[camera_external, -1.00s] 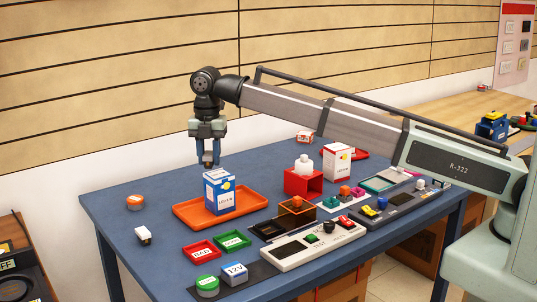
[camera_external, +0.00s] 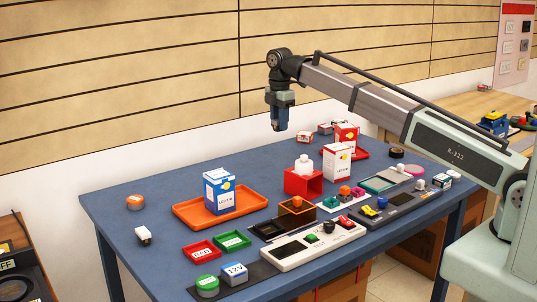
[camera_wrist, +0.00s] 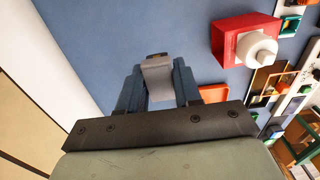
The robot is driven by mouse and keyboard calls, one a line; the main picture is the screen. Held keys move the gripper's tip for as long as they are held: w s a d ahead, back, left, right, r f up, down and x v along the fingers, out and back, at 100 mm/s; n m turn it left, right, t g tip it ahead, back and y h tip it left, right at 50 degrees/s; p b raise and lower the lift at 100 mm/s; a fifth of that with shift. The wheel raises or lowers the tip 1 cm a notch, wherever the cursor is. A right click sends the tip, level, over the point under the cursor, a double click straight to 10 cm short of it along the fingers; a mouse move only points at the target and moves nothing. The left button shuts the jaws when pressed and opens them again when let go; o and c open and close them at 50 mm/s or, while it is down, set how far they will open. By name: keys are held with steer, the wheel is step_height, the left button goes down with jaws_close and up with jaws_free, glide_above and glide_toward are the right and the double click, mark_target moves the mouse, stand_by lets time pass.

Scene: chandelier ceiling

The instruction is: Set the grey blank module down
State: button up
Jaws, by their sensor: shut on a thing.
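My gripper (camera_external: 279,126) is in the air above the back part of the blue table. In the wrist view the fingers (camera_wrist: 159,92) are shut on the grey blank module (camera_wrist: 158,76), a pale grey block with a darker far end. Plain blue table shows beyond it. In the external view the module is too small and hidden by the fingers to make out clearly.
A red open box (camera_external: 301,182) with a white bottle (camera_external: 304,163) stands right of and below my gripper. A blue-white carton (camera_external: 219,193) stands on the orange tray (camera_external: 252,205). A red-white carton (camera_external: 337,162) stands further right. The table's back left is clear.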

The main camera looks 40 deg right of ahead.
mark_target(281, 173)
steer(key=f, duration=0.2)
steer(key=d+f, duration=0.1)
steer(key=f, duration=0.1)
steer(key=shift+f, duration=5.5)
steer(key=shift+f, duration=0.1)
steer(key=o, duration=1)
step_height(281, 173, up, 12)
steer(key=shift+r, duration=0.15)
steer(key=shift+d, duration=0.1)
